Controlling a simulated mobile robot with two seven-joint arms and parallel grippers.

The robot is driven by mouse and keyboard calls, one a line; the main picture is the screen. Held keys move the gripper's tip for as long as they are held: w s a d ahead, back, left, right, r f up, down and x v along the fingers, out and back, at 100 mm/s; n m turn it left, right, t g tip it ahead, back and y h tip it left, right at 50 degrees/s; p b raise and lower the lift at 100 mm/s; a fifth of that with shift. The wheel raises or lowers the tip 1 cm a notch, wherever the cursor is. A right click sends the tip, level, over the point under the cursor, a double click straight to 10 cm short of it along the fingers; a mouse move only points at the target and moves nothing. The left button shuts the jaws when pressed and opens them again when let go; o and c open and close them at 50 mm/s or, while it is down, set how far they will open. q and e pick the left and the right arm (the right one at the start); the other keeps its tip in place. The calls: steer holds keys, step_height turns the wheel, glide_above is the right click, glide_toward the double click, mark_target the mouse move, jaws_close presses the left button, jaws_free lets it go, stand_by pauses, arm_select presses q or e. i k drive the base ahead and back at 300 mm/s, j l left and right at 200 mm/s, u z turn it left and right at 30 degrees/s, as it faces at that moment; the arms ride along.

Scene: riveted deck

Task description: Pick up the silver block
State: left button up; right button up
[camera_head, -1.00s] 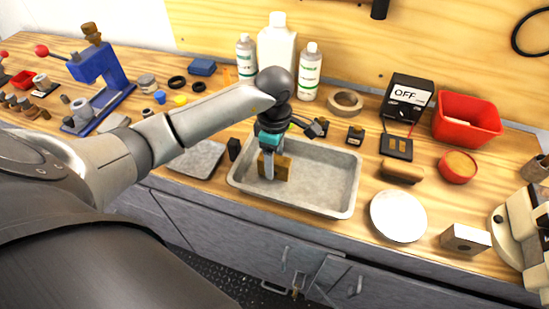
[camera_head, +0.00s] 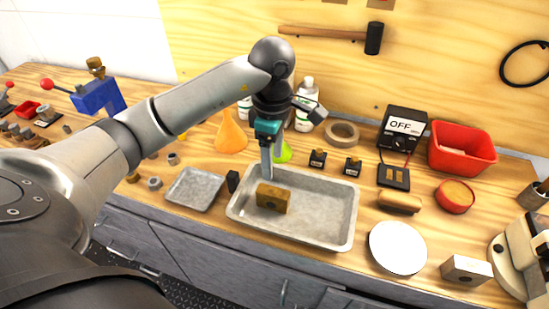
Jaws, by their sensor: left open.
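The silver block (camera_head: 466,270) is a small metallic block with a dark hole in its front. It sits on the wooden bench at the lower right. A brass-coloured block (camera_head: 272,198) lies in the shallow metal tray (camera_head: 325,230). My left gripper (camera_head: 267,174) points down over the left part of the tray, just above and behind the brass block. It is open with nothing visible between its fingers, and is well to the left of the silver block. My right gripper is not in view.
A white round plate (camera_head: 397,247) lies left of the silver block, and a white and black device (camera_head: 516,262) stands close on its right. A red tin (camera_head: 455,196), red bin (camera_head: 462,148) and brown roll (camera_head: 399,202) are behind. Bottles stand behind my left arm.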

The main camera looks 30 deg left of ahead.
mark_target(469, 270)
steer(key=l+z, duration=0.35)
steer(key=i+l+z, duration=0.1)
steer(key=l+z, duration=0.2)
steer(key=l, duration=0.2)
